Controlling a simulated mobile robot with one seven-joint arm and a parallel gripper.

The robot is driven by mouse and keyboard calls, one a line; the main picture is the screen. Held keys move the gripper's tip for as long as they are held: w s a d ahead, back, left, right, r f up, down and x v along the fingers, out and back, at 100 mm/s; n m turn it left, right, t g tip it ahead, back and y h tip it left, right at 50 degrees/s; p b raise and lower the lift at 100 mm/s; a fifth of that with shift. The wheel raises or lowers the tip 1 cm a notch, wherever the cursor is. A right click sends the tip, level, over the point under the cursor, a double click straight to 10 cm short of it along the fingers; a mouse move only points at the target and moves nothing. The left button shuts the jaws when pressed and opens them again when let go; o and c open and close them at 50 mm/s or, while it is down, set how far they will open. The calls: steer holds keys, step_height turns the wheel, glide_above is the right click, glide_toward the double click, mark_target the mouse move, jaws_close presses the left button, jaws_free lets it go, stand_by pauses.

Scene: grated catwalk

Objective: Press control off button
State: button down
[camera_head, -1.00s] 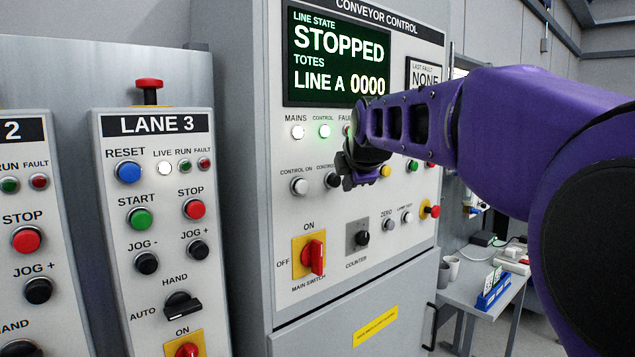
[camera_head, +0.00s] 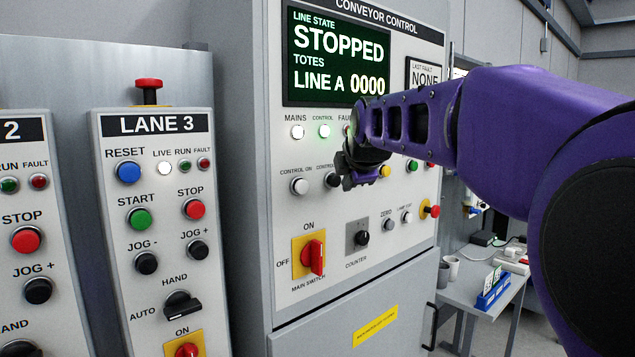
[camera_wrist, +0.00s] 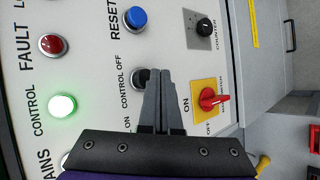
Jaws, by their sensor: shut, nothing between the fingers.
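The black CONTROL OFF button (camera_head: 332,180) is on the conveyor control panel (camera_head: 278,215), right of the white CONTROL ON button (camera_head: 299,186). My gripper (camera_head: 346,182) is at the panel face beside it, and its label is partly covered by my gripper. In the wrist view, my shut, empty fingers (camera_wrist: 162,73) lie over part of the black button (camera_wrist: 139,76), whose left side shows. I cannot tell whether the fingertips touch it. The CONTROL lamp (camera_head: 324,131) glows green and also shows in the wrist view (camera_wrist: 62,105). The screen (camera_head: 338,62) reads STOPPED.
Below are the red main switch (camera_head: 313,256) and the black counter knob (camera_head: 362,238). The blue RESET button (camera_wrist: 135,18) is close to the fingers in the wrist view. The LANE 3 panel (camera_head: 152,235) stands left. A grey table (camera_head: 462,292) with cups is at right.

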stand_by(0.5)
steer(key=shift+w+a, duration=0.25)
steer(key=shift+w, duration=0.1)
steer(key=shift+w+a+p, duration=0.45)
steer(key=shift+w+p, duration=0.2)
stand_by(1.0)
steer(key=shift+s+d+b, duration=0.4)
steer(key=shift+s+d, duration=0.3)
steer(key=shift+s, duration=0.3)
